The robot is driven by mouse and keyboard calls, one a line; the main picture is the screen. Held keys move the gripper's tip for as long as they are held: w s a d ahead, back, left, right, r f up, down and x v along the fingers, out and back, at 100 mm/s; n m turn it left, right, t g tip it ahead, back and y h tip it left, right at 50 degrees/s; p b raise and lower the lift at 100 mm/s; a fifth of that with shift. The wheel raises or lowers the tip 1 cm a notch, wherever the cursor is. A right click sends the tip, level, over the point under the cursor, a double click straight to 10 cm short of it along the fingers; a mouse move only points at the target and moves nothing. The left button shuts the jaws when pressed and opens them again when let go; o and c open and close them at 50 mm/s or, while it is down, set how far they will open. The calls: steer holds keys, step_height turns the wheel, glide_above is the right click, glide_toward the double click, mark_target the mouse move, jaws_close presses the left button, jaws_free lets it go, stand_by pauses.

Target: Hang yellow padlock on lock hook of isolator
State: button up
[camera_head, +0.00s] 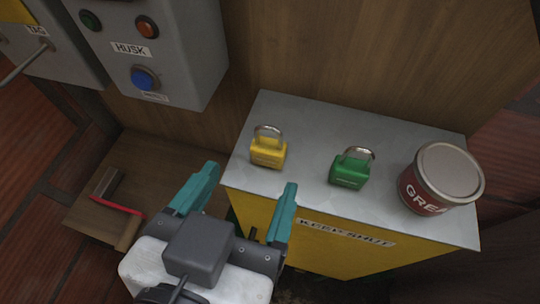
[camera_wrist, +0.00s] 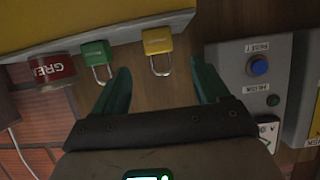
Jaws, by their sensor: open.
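The yellow padlock (camera_head: 268,152) stands upright on the grey top of a yellow cabinet, shackle up. In the wrist view, the yellow padlock (camera_wrist: 157,42) appears upside down, just beyond the fingertips. My gripper (camera_head: 249,178) has two teal fingers spread apart with nothing between them. It is at the cabinet's front left edge, short of the padlock. The wrist view also shows the open gripper (camera_wrist: 160,66). A grey box with a lever and a partly cut-off label (camera_head: 68,62), perhaps the isolator, is at the upper left. I cannot make out its lock hook.
A green padlock (camera_head: 350,168) and a red-and-grey grease tin (camera_head: 441,178) stand to the right on the cabinet top (camera_head: 310,190). A grey HUSK button box (camera_head: 160,50) hangs at the upper left. A red-handled tool (camera_head: 116,205) lies on a lower wooden surface.

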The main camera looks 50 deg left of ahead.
mark_target(266, 154)
steer(key=shift+x, duration=0.9)
steer(key=shift+p+x, duration=0.4)
steer(key=shift+x, duration=2.85)
steer(key=shift+d, duration=0.1)
steer(key=shift+c, duration=0.2)
steer(key=shift+r, duration=0.1)
steer(key=c, duration=1.1)
